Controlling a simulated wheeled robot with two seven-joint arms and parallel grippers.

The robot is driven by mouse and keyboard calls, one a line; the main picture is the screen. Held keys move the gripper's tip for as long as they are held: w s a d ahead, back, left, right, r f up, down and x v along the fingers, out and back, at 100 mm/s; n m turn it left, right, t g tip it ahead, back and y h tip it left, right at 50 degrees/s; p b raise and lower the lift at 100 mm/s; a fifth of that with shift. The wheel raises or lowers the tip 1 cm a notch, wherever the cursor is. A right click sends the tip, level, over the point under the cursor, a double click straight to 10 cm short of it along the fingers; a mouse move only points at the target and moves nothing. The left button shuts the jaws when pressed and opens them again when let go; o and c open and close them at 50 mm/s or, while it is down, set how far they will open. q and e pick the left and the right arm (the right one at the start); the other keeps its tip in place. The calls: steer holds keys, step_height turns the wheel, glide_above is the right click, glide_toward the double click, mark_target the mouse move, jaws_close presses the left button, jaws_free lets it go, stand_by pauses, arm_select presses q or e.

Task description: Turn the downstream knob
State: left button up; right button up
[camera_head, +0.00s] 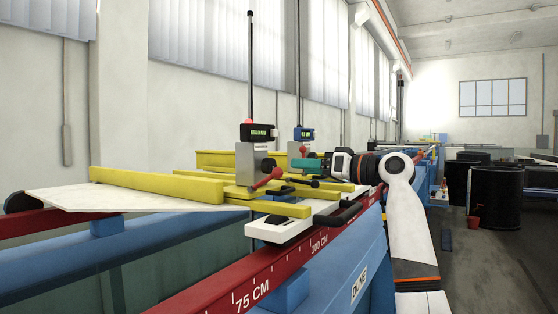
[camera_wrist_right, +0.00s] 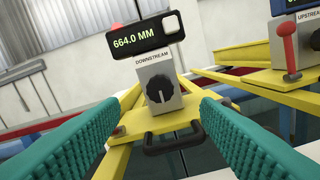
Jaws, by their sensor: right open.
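The downstream gauge is a grey box labelled DOWNSTREAM (camera_wrist_right: 158,68). Its black knob (camera_wrist_right: 160,90) faces me, with a pale pointer mark standing roughly upright. The display (camera_wrist_right: 140,42) above reads 664.0 MM. In the head view this gauge (camera_head: 246,164) is the nearer one, with its dark knob (camera_head: 267,165) on the right face. My right gripper (camera_head: 296,163) is open, to the right of the knob and apart from it. In the right wrist view its teal fingers (camera_wrist_right: 159,106) lie left and right of the knob's line, with nothing between them. My left gripper is in neither view.
The upstream gauge (camera_wrist_right: 289,35) with a blue-edged display and a red lever (camera_wrist_right: 288,42) is to the right. A black handle (camera_wrist_right: 172,142) is below the knob. Black barrels (camera_head: 497,197) stand right.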

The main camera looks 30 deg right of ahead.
mark_target(273, 166)
steer(key=p+x, duration=0.2)
steer(key=x, duration=0.5)
steer(key=shift+a+p, duration=0.1)
steer(key=shift+p, duration=0.2)
steer(key=shift+w+a, duration=0.25)
steer(key=shift+w, duration=0.2)
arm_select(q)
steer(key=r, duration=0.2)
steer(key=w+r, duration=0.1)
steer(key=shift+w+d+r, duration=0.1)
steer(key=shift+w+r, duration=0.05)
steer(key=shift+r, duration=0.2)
arm_select(e)
steer(key=shift+f, duration=0.1)
steer(key=shift+c, duration=0.6)
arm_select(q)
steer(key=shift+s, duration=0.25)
arm_select(e)
steer(key=c, duration=0.9)
